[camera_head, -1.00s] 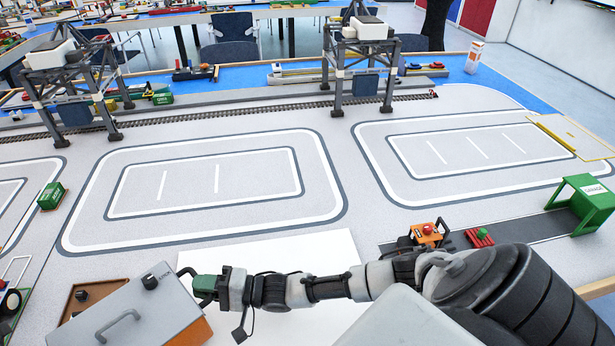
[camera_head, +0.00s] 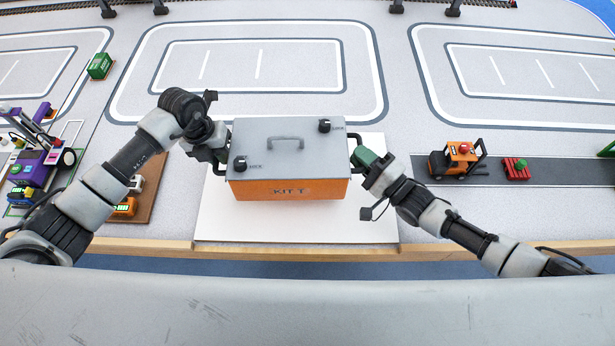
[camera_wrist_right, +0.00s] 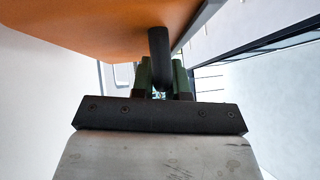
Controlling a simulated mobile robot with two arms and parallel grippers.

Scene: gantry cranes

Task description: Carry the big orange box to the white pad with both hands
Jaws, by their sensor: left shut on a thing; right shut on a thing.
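The big orange box (camera_head: 290,189) has a grey lid with a handle and two black knobs, and its front reads KIT T. In the head view it is over the white pad (camera_head: 225,228), which shows on its sides and in front. I cannot tell whether the box touches the pad. My left gripper (camera_head: 222,152) is shut on the box's left side handle. My right gripper (camera_head: 361,160) is shut on its right side handle. The right wrist view shows the green fingers (camera_wrist_right: 163,80) around a dark handle bar beside the orange wall (camera_wrist_right: 100,25).
An orange toy forklift (camera_head: 456,158) and a red pallet (camera_head: 516,168) stand on a dark strip at the right. A brown tray (camera_head: 150,195) lies left of the pad, with a purple vehicle (camera_head: 35,155) beyond it. The table's wooden front edge (camera_head: 300,253) is close.

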